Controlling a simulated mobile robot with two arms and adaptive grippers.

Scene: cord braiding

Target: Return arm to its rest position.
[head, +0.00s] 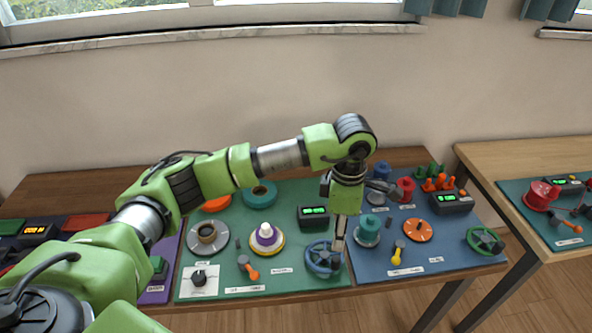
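My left arm, green with grey and black joints, comes in from the lower left and arches over the table (320,302). Its wrist hangs down, and the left gripper (340,243) points at the blue handwheel (312,262) near the front edge of the green mat (290,286). The fingertips look narrow and close together, at or just above the right side of the wheel's rim. I cannot tell whether they touch it or are shut. No cord can be made out in the gripper. My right gripper is not in view.
The green mat also holds a purple-and-white stacked cone (266,235), a black digital display (313,216) and a teal ring (260,195). A blue mat (440,262) at the right has an orange dial (418,230) and a green handwheel (485,240). A second table (530,152) stands farther right.

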